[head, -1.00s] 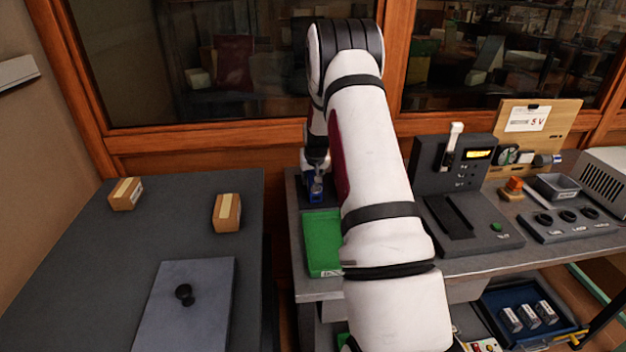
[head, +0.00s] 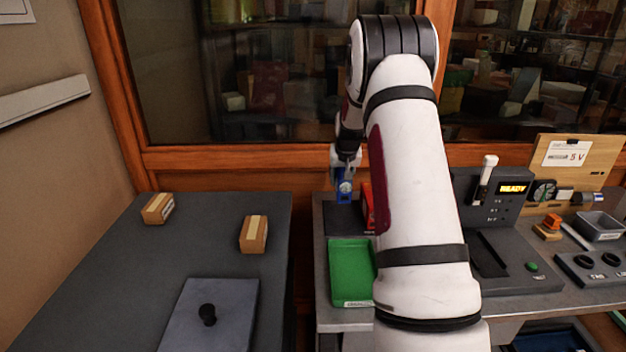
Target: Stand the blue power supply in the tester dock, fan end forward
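The blue power supply (head: 345,197) is small in the head view, at the far left corner of the bench. My gripper (head: 345,181) points down and is shut on it, holding it above a dark patch of the bench. A pale round mark shows near its top; I cannot tell whether it is the fan. The tester (head: 484,209) stands to the right, with a lit "READY" display (head: 514,188) and a dark slot, apparently the dock (head: 488,254), in its base. My arm hides the area between them.
A green tray (head: 349,301) lies in front of the gripper, and a red item (head: 367,206) beside it is partly hidden by my arm. A white lever (head: 488,170) rises from the tester. The left table holds two small boxes (head: 158,208) (head: 254,234) and a knobbed plate (head: 222,316).

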